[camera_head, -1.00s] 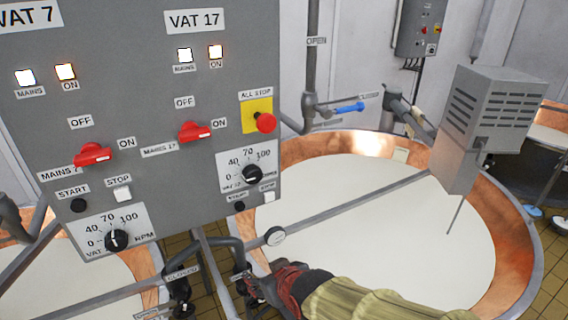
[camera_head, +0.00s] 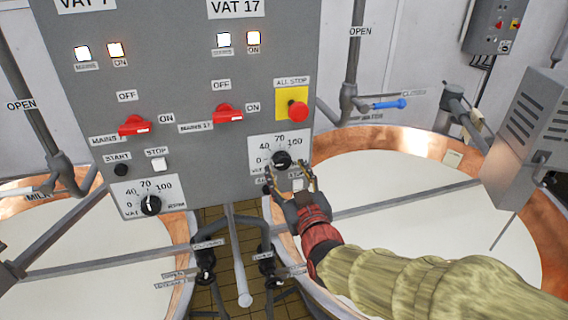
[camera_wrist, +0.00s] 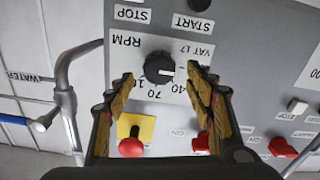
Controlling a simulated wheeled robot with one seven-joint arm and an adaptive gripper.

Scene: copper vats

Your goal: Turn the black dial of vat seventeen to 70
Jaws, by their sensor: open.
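The black dial (camera_head: 281,159) of vat seventeen sits on a white scale plate at the lower right of the grey panel. Its scale shows 0, 40, 70 and 100. In the wrist view the dial (camera_wrist: 159,68) appears upside down, and its white mark points to the right, toward the low end of the scale, away from the 70. My gripper (camera_head: 288,172) is open in front of the dial. In the wrist view its fingers (camera_wrist: 161,76) stand on either side of the dial, apart from it. The right finger there hides part of the scale's low end.
A red all-stop button (camera_head: 297,111) on yellow is just above the dial. The red mains 17 switch (camera_head: 228,114) is up and left. A similar vat 7 dial (camera_head: 150,205) is lower left. The milk-filled copper vat (camera_head: 405,138) lies right, below my arm.

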